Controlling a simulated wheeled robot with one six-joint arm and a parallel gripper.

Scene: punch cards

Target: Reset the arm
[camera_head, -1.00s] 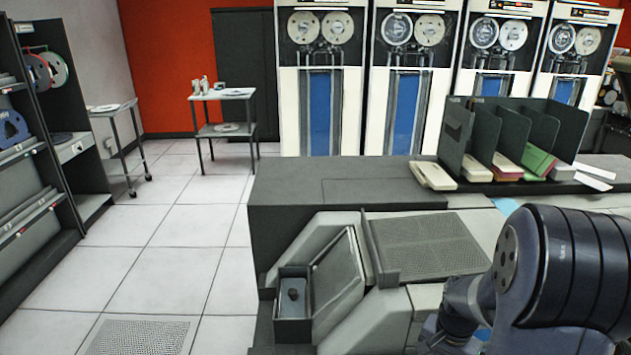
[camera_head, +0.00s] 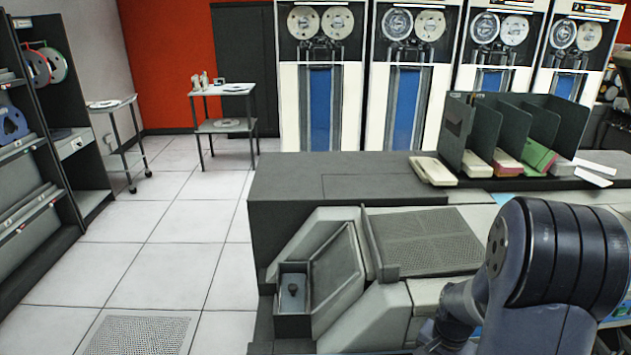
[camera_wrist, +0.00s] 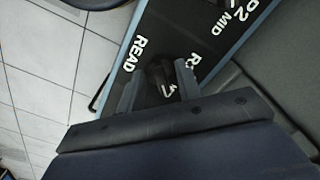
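My arm shows as a dark, rounded joint at the lower right of the head view; my gripper is outside that view. In the wrist view my gripper (camera_wrist: 158,85) points at a black panel (camera_wrist: 190,32) with a blue edge and white lettering, including "READ" and "MID". The two grey fingers stand apart. A dark shape lies between them against the black panel, and I cannot tell what it is or whether the fingers touch it.
A grey machine (camera_head: 345,165) with a ribbed plate fills the front right. A card rack (camera_head: 455,130) stands on its top. Tape drives (camera_head: 320,110) line the back. A shelf of reels (camera_head: 85,170) stands left, a small table (camera_head: 222,91) behind. The tiled floor (camera_head: 160,270) is clear.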

